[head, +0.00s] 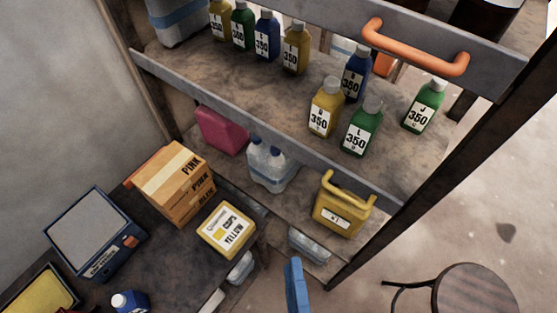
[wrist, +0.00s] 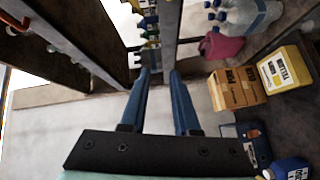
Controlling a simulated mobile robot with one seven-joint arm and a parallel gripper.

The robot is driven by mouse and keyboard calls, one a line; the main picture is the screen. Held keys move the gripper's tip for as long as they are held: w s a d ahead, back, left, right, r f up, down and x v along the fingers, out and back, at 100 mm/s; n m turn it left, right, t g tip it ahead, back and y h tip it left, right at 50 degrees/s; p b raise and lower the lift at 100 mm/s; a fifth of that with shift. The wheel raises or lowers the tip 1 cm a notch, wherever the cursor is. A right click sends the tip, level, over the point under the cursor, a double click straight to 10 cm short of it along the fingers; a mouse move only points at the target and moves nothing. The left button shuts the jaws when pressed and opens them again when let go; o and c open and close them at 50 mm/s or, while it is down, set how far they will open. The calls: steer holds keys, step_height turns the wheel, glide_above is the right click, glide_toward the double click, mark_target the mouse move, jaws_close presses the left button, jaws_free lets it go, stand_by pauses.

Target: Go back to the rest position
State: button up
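My gripper (wrist: 159,76) shows in the wrist view with its two blue fingers apart and nothing between them. In the head view a blue part of my gripper (head: 295,286) shows at the bottom edge, in front of the shelf unit and right of the dark worktop (head: 185,262). It touches nothing that I can see. The rest of my arm is out of the head view.
A shelf (head: 220,67) holds several labelled bottles, including a yellow bottle (head: 325,107). Below stand a yellow canister (head: 342,208) and a pink container (head: 221,131). A round stool (head: 475,292) stands right.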

steer(key=w+d+r+m+t+h+b, duration=0.1)
steer(key=w+r+m+t+h+b, duration=0.15)
steer(key=w+r+m, duration=0.55)
steer(key=w+d+r+m+t+h+b, duration=0.1)
steer(key=w+d+r+m+t+h, duration=0.15)
steer(key=w+r, duration=1)
steer(key=s+a+r+m+t+y+b, duration=0.1)
steer(key=s+r+m, duration=0.1)
steer(key=r, duration=0.6)
steer(key=s+a+r+m+t+y+b, duration=0.1)
steer(key=s+a+r+m+t, duration=0.1)
steer(key=r, duration=0.7)
steer(key=s+a+r+m+t+y, duration=0.1)
steer(key=s+a+r+m+t, duration=0.1)
steer(key=r, duration=0.7)
steer(key=shift+s+b, duration=0.4)
steer(key=shift+s, duration=0.1)
